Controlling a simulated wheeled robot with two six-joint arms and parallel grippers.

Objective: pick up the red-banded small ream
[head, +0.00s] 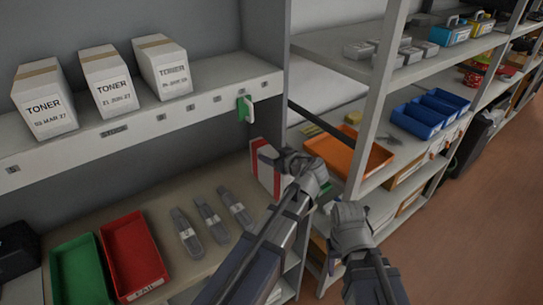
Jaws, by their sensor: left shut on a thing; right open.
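The red-banded small ream (257,158) is a white block with a red band, at the right end of the lower shelf in the head view. It stands upright, beside the grey partition. My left gripper (275,160) reaches it from the right and is shut on it. The fingers and wrist cover part of its right side, so I cannot tell whether its base touches the shelf. My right gripper (341,211) is open and empty, lower right of the left one, in front of the right-hand rack.
A green tray (80,270) and a red tray (133,255) stand on the lower shelf (165,190), with several grey tools (210,216) beside them. Three white toner boxes (105,80) stand above. A green tag (245,108) hangs on the upper shelf edge. An orange bin (350,151) is on the right rack.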

